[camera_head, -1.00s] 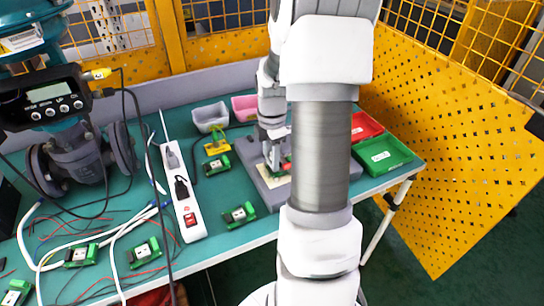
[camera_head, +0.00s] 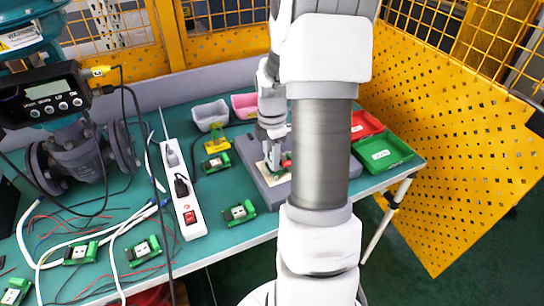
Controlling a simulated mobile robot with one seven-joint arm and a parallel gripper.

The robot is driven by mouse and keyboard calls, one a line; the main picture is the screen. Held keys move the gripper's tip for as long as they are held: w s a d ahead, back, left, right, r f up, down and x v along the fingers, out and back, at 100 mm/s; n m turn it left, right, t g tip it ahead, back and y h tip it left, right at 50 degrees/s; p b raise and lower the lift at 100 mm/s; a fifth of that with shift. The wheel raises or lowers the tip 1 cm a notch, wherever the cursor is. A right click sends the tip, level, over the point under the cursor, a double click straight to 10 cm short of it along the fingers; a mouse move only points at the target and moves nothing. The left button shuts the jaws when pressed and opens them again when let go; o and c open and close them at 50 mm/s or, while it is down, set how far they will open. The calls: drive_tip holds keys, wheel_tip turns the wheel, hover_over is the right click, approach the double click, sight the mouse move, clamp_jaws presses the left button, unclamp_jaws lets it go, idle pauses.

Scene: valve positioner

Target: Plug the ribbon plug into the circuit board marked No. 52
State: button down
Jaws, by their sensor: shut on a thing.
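My gripper (camera_head: 274,158) is over the grey fixture block (camera_head: 253,158) on the green table, partly hidden behind my own arm. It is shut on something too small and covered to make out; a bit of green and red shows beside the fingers. Several green circuit boards lie on the table: one right of the power strip (camera_head: 240,212), one left of it (camera_head: 143,250), one farther left (camera_head: 82,252) and one near the yellow part (camera_head: 217,163). Their number marks are too small to read. I cannot make out the ribbon plug.
A white power strip (camera_head: 188,212) lies along the table's middle. Grey (camera_head: 209,115) and pink (camera_head: 244,105) bins stand at the back. Green (camera_head: 384,153) and red (camera_head: 366,124) trays are at the right. A valve with a display (camera_head: 42,97) and loose cables fill the left.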

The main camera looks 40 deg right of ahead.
drive_tip(key=shift+f, duration=0.1)
idle(0.7)
drive_tip(key=shift+c, duration=0.4)
unclamp_jaws()
wheel_tip(320, 180, up, 6)
drive_tip(key=p, duration=0.5)
drive_tip(key=shift+p, duration=0.35)
drive_tip(key=shift+r, duration=0.35)
drive_tip(key=shift+c, duration=0.6)
drive_tip(key=shift+s+r+p, duration=0.1)
drive_tip(key=shift+r+p, duration=0.05)
drive_tip(key=shift+p, duration=0.25)
drive_tip(key=shift+c, duration=1.3)
